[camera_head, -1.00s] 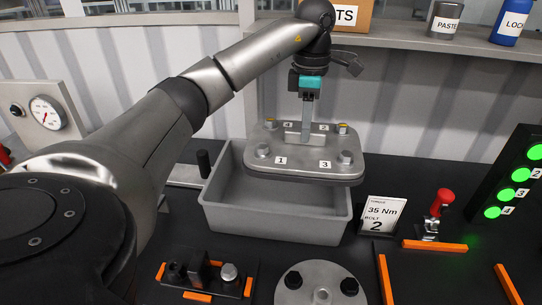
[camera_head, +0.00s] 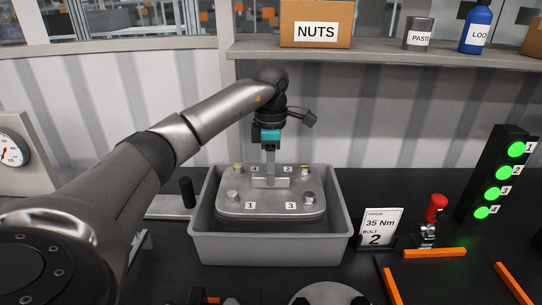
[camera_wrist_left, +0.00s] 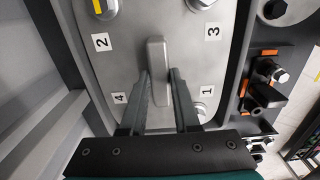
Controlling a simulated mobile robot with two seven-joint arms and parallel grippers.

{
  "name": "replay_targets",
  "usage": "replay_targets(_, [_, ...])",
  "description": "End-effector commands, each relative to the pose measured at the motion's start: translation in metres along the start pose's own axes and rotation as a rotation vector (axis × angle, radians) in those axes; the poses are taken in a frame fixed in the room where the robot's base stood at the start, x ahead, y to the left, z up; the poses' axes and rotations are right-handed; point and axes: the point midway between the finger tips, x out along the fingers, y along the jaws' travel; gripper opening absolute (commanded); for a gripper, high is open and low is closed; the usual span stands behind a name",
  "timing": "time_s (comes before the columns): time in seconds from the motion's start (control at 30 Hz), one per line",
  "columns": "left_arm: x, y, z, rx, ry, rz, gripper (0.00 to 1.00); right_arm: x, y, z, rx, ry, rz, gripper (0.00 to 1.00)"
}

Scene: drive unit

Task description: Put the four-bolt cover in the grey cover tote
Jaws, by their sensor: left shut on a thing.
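The four-bolt cover (camera_head: 270,205) is a grey metal plate with rounded corners, a bolt at each corner, labels 1 to 4 and a raised middle handle. It sits roughly level inside the walls of the grey cover tote (camera_head: 270,250); whether it touches the tote floor is hidden. My left gripper (camera_head: 270,182) points down over the cover and is shut on its handle. In the left wrist view the fingers (camera_wrist_left: 158,78) lie on both sides of the handle (camera_wrist_left: 157,50). My right gripper is not in view.
A torque card (camera_head: 379,228) stands close right of the tote, with a red-handled device (camera_head: 433,213) and a panel of green lamps (camera_head: 497,175) beyond. A shelf (camera_head: 400,50) with a NUTS box (camera_head: 315,24) runs behind. Orange strips (camera_head: 434,253) mark the right table.

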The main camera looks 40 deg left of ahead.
Motion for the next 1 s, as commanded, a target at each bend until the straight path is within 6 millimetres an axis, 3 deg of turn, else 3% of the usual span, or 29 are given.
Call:
replay_targets(0.3, [0.050,0.002,0.001,0.000,-0.008,0.007,0.00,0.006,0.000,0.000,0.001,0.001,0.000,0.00])
replay_targets(0.57, [0.061,0.002,0.002,-0.001,-0.009,0.008,0.00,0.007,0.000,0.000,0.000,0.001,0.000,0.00])
replay_targets(0.9, [0.099,0.002,0.002,-0.002,-0.007,0.006,0.00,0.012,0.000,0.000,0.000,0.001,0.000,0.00])
replay_targets(1.0, [0.102,0.002,0.002,-0.001,-0.009,0.008,0.00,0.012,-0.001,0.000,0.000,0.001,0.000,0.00])
